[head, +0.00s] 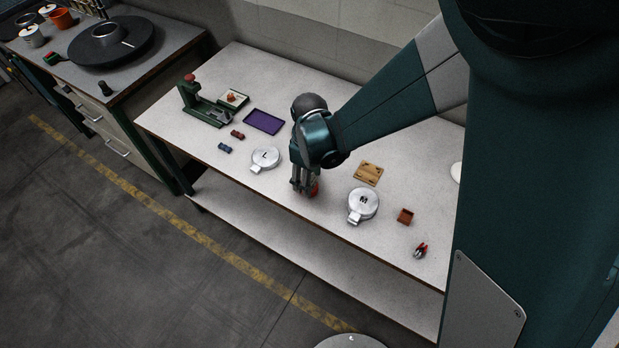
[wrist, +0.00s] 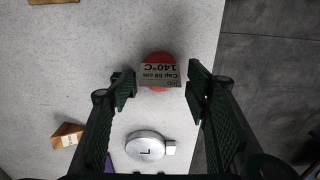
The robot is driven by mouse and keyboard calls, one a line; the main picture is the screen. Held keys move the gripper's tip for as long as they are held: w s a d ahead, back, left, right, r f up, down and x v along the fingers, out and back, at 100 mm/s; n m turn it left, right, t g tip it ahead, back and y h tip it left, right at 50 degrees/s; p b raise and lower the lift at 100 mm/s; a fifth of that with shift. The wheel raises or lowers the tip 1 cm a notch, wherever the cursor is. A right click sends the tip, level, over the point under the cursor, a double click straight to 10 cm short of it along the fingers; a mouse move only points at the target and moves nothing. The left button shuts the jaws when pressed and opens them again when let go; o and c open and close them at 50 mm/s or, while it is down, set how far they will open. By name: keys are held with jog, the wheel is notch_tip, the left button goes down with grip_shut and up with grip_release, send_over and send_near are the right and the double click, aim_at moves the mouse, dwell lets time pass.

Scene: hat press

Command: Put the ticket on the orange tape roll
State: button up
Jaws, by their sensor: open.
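The ticket (wrist: 160,74) is a small tan card printed "Cap 59 cm 140°C". In the wrist view it lies across the orange tape roll (wrist: 158,57), whose round edge shows above and below the card. Whether the card touches the roll all along cannot be told. The roll also shows in the head view (head: 314,189), partly behind my gripper (head: 304,186). My gripper (wrist: 160,85) is open, with one finger on each side of the ticket and a gap at both sides. The ticket cannot be made out in the head view.
A silver disc marked L (head: 265,158) and another marked M (head: 363,203) flank the roll. The table's front edge is close.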

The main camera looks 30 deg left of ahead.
notch_tip(320, 180, up, 12)
jog(key=shift+p, duration=0.3)
dwell(0.5)
dwell(0.5)
jog(key=shift+d, duration=0.1)
jog(key=w+d+r+m+t, duration=0.1)
jog(key=w+d+r+m, duration=0.15)
jog(key=d+r, duration=0.45)
jog(key=w+d+r+m+t+y, duration=0.1)
jog(key=w+d+r+m, duration=0.15)
jog(key=d, duration=0.75)
jog(key=w+d+r+m+t, duration=0.1)
jog(key=d+r+m, duration=0.25)
jog(key=d, duration=0.55)
jog(key=s+d+r+m+t, duration=0.1)
jog(key=s+d+m, duration=0.2)
jog(key=d, duration=0.5)
jog(key=s+d+r+m+t, duration=0.1)
jog(key=s+d+r+m, duration=0.1)
jog(key=d, duration=0.7)
jog(key=s+d+r+m+t+h, duration=0.1)
jog(key=s+d+r+m+t, duration=0.1)
jog(key=d, duration=0.6)
jog(key=shift+s+d+m, duration=0.15)
jog(key=shift+s+m, duration=0.7)
jog(key=shift+m, duration=0.4)
